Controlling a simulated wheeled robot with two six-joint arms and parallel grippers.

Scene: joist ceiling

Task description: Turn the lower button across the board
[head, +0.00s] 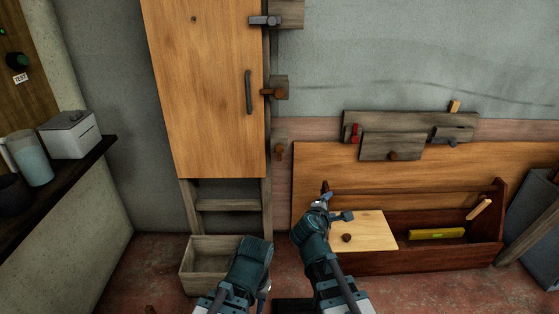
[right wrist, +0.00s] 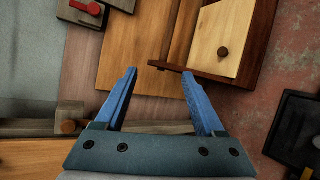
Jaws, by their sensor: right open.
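The tall wooden board (head: 205,95) stands upright against the wall. The lower button (head: 280,150), a small brown piece on a grey block, sits beside the board's right edge near its bottom. It looks upright and clear of the board. It seems to show at the lower left of the right wrist view (right wrist: 68,127). My right gripper (head: 334,206) is open and empty, below and right of the button, in front of the toolbox. Its blue fingers (right wrist: 160,90) are apart with nothing between them. My left arm shows at the bottom centre, but its fingers do not show.
A brown middle button (head: 274,92) and a grey top button (head: 265,20) lie sideways at the board's edge. A dark red toolbox (head: 430,265) with a pale lid (head: 372,228) stands at right. A wooden crate (head: 200,276) is below the board. A shelf (head: 60,185) juts in at left.

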